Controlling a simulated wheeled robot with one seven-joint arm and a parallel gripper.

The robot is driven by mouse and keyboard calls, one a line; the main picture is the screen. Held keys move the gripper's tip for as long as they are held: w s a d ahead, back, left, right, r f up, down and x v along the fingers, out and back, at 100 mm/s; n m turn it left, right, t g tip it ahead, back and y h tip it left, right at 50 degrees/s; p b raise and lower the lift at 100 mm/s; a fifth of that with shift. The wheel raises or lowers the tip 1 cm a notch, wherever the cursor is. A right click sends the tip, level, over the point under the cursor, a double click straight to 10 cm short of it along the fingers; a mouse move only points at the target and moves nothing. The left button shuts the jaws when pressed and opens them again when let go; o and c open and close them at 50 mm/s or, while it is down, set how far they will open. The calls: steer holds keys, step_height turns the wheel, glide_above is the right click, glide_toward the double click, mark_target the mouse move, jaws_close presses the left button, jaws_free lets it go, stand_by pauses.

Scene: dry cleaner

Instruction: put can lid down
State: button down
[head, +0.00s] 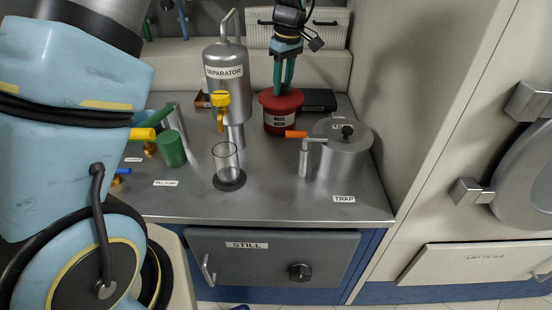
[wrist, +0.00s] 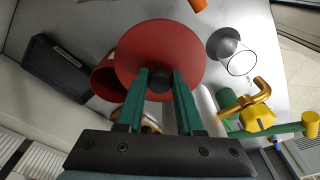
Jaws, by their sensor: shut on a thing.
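The red can lid (head: 280,99) is a wide disc with a small dark knob (wrist: 160,80). My gripper (head: 284,86) points down and is shut on that knob, with its green fingers on either side. The lid also fills the middle of the wrist view (wrist: 150,45). The red can (head: 281,123), with a pale label, stands on the steel counter below the lid. In the wrist view the can (wrist: 103,82) shows to the left from under the lid, so the two are not fully lined up there. I cannot tell whether the lid touches the can.
The steel counter (head: 270,205) holds the separator (head: 226,95) with a yellow valve (head: 220,103), a clear glass (head: 226,160) and the lidded trap pot (head: 342,160) with an orange handle. The counter's front middle is clear.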

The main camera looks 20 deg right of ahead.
step_height(320, 180, down, 16)
steer(key=b, duration=0.3)
steer(key=shift+w+f+p, duration=0.1)
steer(key=shift+f+p, duration=0.25)
steer(key=shift+f, duration=1.95)
steer(key=shift+f, duration=0.15)
steer(key=c, duration=0.5)
jaws_free()
steer(key=shift+c, duration=0.2)
steer(key=shift+r, duration=0.2)
step_height(320, 180, up, 12)
steer(key=s+b, duration=0.1)
steer(key=b, duration=0.2)
steer(key=shift+s+d+b, duration=0.2)
steer(key=shift+b, duration=0.1)
